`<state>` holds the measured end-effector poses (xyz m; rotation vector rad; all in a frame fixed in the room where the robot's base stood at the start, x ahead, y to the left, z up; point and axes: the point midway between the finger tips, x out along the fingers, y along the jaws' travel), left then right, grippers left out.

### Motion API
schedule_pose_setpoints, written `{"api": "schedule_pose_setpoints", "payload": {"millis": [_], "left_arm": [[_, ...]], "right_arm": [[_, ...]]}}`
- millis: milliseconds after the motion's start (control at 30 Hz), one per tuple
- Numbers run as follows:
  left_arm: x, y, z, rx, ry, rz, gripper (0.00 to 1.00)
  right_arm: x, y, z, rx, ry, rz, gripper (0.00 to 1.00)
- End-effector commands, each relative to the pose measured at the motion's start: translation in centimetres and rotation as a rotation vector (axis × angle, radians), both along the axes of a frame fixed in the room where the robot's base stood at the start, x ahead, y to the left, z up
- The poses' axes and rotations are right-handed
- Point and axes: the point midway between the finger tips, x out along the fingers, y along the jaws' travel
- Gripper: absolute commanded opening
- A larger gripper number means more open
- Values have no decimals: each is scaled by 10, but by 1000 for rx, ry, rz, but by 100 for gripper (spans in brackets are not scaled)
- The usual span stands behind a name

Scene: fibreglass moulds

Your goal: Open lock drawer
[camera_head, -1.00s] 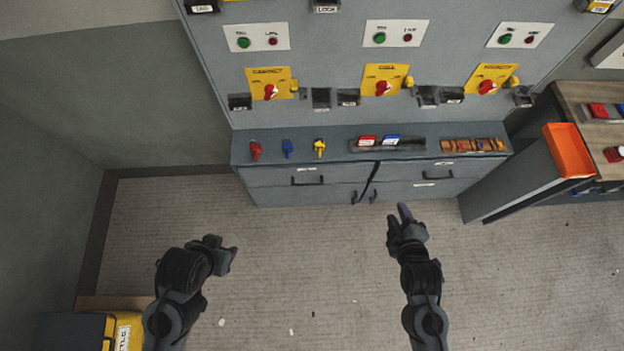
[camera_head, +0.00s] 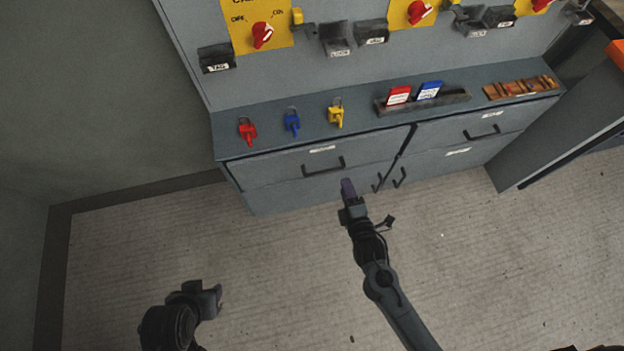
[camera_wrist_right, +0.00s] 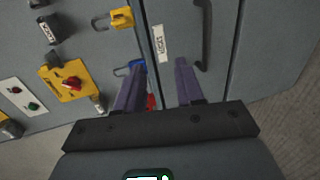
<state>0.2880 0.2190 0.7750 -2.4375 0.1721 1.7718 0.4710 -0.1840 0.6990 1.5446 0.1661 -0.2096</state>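The upper left drawer (camera_head: 285,168) of the grey cabinet is closed in the head view. It has a black bar handle (camera_head: 324,168) and a white label (camera_head: 322,149). In the right wrist view the handle (camera_wrist_right: 205,35) and label (camera_wrist_right: 159,43) also show, ahead of the fingertips. My right gripper (camera_head: 347,188) is in front of the cabinet, just below and right of the handle in the head view. In the right wrist view its fingers (camera_wrist_right: 160,80) are apart with nothing held between them. My left gripper (camera_head: 205,298) is low on the left, away from the cabinet; its fingers are unclear.
Red (camera_head: 247,131), blue (camera_head: 292,122) and yellow (camera_head: 336,114) padlocks stand on the cabinet top. A tray (camera_head: 450,98) with red and blue tags lies to their right. A grey panel (camera_head: 540,140) stands at the right. The floor before the cabinet is clear.

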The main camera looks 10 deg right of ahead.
Motion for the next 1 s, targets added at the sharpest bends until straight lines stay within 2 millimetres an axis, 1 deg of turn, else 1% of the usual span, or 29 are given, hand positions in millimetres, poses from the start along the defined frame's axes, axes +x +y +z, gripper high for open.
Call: {"api": "schedule_pose_setpoints", "payload": {"millis": [33,100,200,300,433,567,667,767,1000], "left_arm": [[0,1,-36,3,1,-1,43],[0,1,-57,5,0,-3,43],[0,2,-83,10,2,-5,43],[0,3,-101,11,1,-7,43],[0,2,-116,10,2,-5,43],[0,1,-122,4,1,-3,43],[0,0,-126,0,0,-1,43],[0,-1,-131,-3,-1,1,43],[0,-1,-150,-4,0,3,43]], "right_arm": [[3,2,-36,3,0,0,37],[7,5,-57,7,-1,1,37],[12,8,-78,12,-11,1,37],[17,9,-91,16,-21,2,37],[21,10,-102,19,-30,1,37],[25,10,-106,20,-36,1,37],[32,10,-107,20,-39,1,37],[43,10,-110,20,-39,1,37],[81,9,-119,20,-39,0,37]]}}
